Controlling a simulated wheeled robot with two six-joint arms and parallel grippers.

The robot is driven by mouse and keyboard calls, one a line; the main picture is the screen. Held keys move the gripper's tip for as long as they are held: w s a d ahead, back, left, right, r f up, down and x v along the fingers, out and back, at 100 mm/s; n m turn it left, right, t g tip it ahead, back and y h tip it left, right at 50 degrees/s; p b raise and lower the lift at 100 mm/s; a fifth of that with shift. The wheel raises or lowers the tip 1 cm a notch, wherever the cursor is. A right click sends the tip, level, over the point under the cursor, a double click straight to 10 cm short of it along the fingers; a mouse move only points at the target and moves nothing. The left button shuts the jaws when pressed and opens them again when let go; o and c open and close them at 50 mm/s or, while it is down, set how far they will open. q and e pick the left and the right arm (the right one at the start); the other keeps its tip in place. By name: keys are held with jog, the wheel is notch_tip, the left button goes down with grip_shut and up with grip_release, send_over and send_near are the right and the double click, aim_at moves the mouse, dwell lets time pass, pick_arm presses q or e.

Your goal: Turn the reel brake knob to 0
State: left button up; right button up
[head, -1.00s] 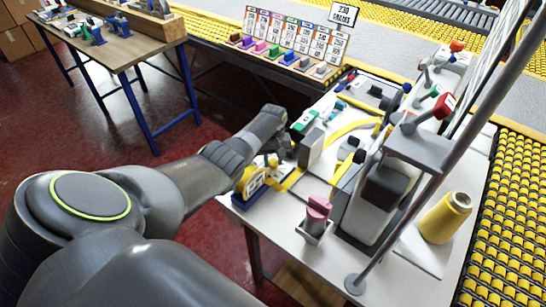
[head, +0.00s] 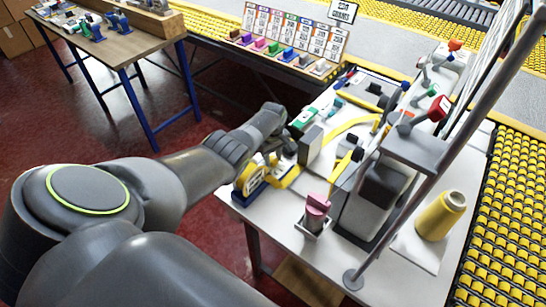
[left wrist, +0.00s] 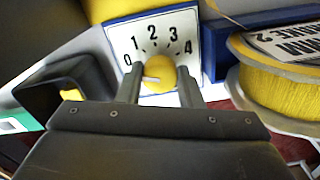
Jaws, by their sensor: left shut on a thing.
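The reel brake knob (left wrist: 158,76) is round and yellow with a white pointer mark. It sits on a white dial plate (left wrist: 122,36) numbered 0 to 4, with 0 at the left. The pointer points left, near the 0 side; its exact alignment is hard to tell. My left gripper (left wrist: 159,86) has one finger on each side of the knob and is shut on it. In the head view my left gripper (head: 284,142) reaches the table's left edge, and the knob is hidden there. My right gripper is not in view.
A yellow reel (left wrist: 285,92) stands close right of the dial. A dark block (left wrist: 66,88) is close left. In the head view are a pink spool (head: 316,210), a grey machine (head: 372,200) and a yellow cone (head: 440,215).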

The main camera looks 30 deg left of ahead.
pick_arm(q)
jog(key=shift+w+r, duration=0.1)
jog(key=o, duration=1)
jog(key=shift+r, duration=0.4)
notch_tip(320, 180, up, 8)
jog(key=shift+f+p, duration=0.25)
jog(key=shift+p, duration=1)
notch_tip(320, 180, up, 9)
jog(key=b, duration=0.1)
send_over(273, 159)
